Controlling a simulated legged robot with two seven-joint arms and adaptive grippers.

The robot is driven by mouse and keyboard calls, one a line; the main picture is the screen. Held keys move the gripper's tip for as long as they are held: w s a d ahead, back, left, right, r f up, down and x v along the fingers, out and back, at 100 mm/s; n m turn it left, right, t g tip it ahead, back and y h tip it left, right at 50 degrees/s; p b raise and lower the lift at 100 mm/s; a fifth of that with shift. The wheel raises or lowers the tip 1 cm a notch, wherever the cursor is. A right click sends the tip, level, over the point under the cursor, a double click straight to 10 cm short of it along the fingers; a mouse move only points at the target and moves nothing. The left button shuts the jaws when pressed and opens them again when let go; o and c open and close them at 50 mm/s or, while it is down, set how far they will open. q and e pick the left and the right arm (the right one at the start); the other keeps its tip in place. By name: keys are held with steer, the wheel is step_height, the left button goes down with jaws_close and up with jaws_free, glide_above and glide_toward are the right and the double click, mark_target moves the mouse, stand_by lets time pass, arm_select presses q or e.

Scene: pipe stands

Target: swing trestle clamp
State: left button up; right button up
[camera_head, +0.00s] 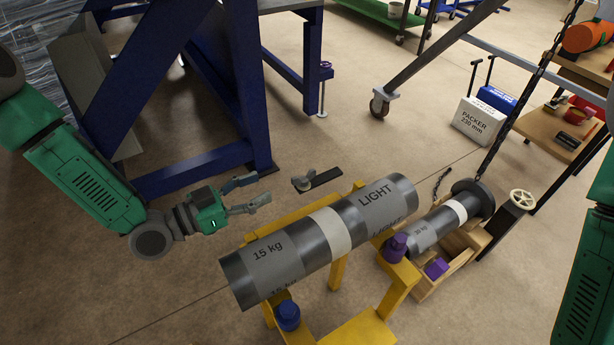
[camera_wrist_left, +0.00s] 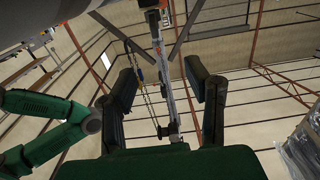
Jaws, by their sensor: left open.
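A black flat bar with a grey knob, which looks like the trestle clamp (camera_head: 320,179), shows just behind the pipe at the far side of the yellow trestle (camera_head: 370,329). How it joins the trestle is hidden. A grey pipe (camera_head: 287,254) marked 15 kg and LIGHT lies across the trestle. My left gripper (camera_head: 262,190) is open and empty, to the left of the clamp and apart from it. Its spread fingers also show in the left wrist view (camera_wrist_left: 163,80), with nothing between them. My right gripper is out of view.
Blue (camera_head: 288,314) and purple (camera_head: 396,246) knobs sit by the pipe. A smaller flanged pipe (camera_head: 430,231) rests on a wooden stand at right, below a chain (camera_head: 520,100). A blue steel frame (camera_head: 190,172) stands behind my left arm.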

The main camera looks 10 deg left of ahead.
mark_target(314, 180)
arm_select(q)
step_height(314, 180, down, 6)
steer(key=w+b, duration=0.1)
steer(key=b, duration=0.5)
steer(key=x, duration=0.4)
steer(key=b+x, duration=0.1)
steer(key=x, duration=0.7)
steer(key=shift+s+d, duration=0.3)
steer(key=shift+d, duration=0.2)
steer(key=shift+w+d+b, duration=0.15)
steer(key=shift+w+b, duration=0.2)
steer(key=shift+w, duration=0.25)
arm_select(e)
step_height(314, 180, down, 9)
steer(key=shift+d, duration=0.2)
